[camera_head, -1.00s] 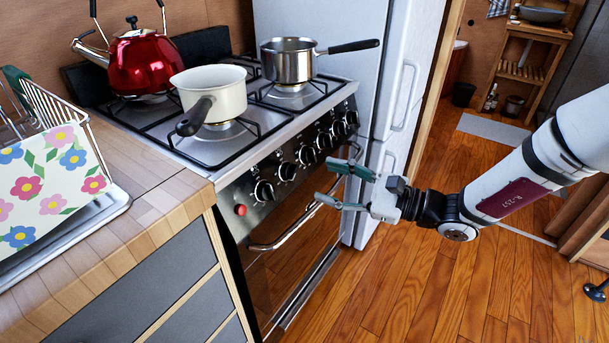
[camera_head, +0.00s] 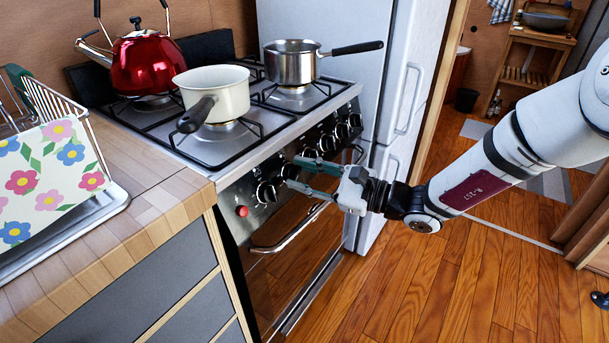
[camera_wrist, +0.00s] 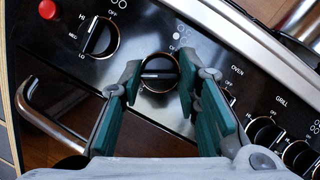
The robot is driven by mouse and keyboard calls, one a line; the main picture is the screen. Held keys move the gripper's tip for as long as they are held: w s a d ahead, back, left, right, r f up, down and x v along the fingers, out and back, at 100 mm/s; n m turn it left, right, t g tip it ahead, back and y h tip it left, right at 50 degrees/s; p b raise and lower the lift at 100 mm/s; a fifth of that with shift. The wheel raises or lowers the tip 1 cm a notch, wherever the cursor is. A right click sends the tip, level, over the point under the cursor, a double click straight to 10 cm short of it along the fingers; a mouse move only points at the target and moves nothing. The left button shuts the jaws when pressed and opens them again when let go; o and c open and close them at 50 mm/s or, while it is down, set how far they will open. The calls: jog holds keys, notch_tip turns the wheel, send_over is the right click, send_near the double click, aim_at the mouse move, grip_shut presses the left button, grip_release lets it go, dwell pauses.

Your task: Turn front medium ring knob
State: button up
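The black stove knob between my fingers shows in the wrist view (camera_wrist: 160,72) and, partly covered, in the head view (camera_head: 289,171). It has a light ring at its base and a bar-shaped grip lying nearly level. Its label is mostly hidden, so I cannot read which ring it serves. My gripper (camera_head: 294,172) is open, with one teal finger on each side of this knob; the fingers also show in the wrist view (camera_wrist: 160,82). I cannot tell whether either finger touches it. Another knob (camera_wrist: 100,37), marked HI, MED, LO and OFF, sits to its left.
More knobs (camera_wrist: 262,132) lie right, near OVEN and GRILL labels. A red button (camera_wrist: 47,9) is at the left. A metal oven handle (camera_head: 288,231) runs below the panel. A white saucepan (camera_head: 228,92), steel pan (camera_head: 289,66) and red kettle (camera_head: 149,65) stand on the hob.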

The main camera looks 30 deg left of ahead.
jog(key=shift+p, duration=0.3)
jog(key=shift+c, duration=0.4)
jog(key=shift+m+t, duration=0.3)
jog(key=shift+m, duration=0.3)
jog(key=o, duration=1.2)
jog(key=shift+c, duration=0.2)
jog(key=d, duration=1.2)
jog(key=shift+w+f, duration=0.15)
jog(key=shift+w, duration=0.25)
